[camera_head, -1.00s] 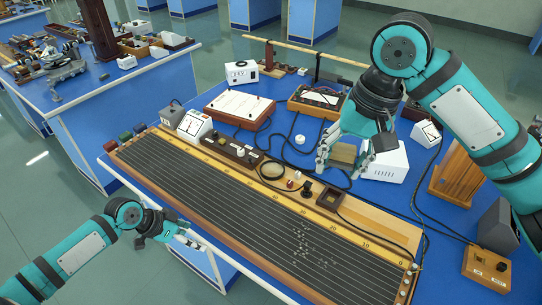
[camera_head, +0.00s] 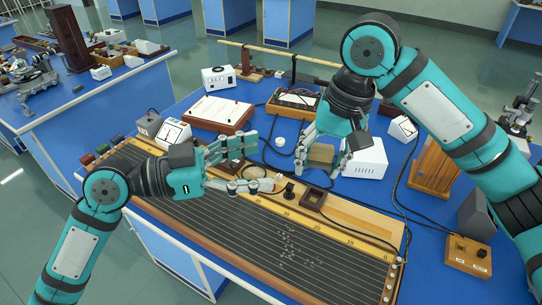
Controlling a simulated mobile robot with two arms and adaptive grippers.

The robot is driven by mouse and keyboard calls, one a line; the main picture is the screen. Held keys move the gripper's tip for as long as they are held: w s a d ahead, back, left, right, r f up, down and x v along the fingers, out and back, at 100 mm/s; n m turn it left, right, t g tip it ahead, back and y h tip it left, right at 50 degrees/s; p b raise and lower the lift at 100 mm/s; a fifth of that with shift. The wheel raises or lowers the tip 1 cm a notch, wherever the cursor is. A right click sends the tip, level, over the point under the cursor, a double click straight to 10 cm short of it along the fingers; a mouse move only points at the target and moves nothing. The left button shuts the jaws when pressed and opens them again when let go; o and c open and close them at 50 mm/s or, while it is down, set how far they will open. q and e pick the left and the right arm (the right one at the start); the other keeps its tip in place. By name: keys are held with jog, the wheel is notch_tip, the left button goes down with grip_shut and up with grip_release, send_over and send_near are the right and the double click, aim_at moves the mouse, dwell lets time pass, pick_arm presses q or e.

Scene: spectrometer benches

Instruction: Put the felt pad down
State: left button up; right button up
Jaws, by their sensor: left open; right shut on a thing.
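The felt pad looks like a tan, olive-brown block (camera_head: 321,153). My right gripper (camera_head: 320,163) is shut on it, with a finger on each side. The pad is over the blue bench behind the long ruled board, just left of a white box; I cannot tell whether it touches the bench top. My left gripper (camera_head: 264,160) is open and empty, its fingers pointing right above the back edge of the long board. It is to the left of the pad and apart from it.
The long wooden board with dark strings (camera_head: 300,247) fills the front of the bench. A white box (camera_head: 366,160) stands close right of the pad. Black cables, a white-topped tray (camera_head: 220,112) and a dark meter case (camera_head: 291,103) lie behind. A wooden stand (camera_head: 432,171) is at right.

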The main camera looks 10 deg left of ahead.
aim_at(315, 154)
pick_arm(q)
jog(key=x, duration=1.1)
jog(key=shift+w+d, duration=0.2)
jog(key=shift+d, duration=0.1)
jog(key=shift+s, duration=0.1)
jog(key=c, duration=1.1)
jog(key=o, duration=1.1)
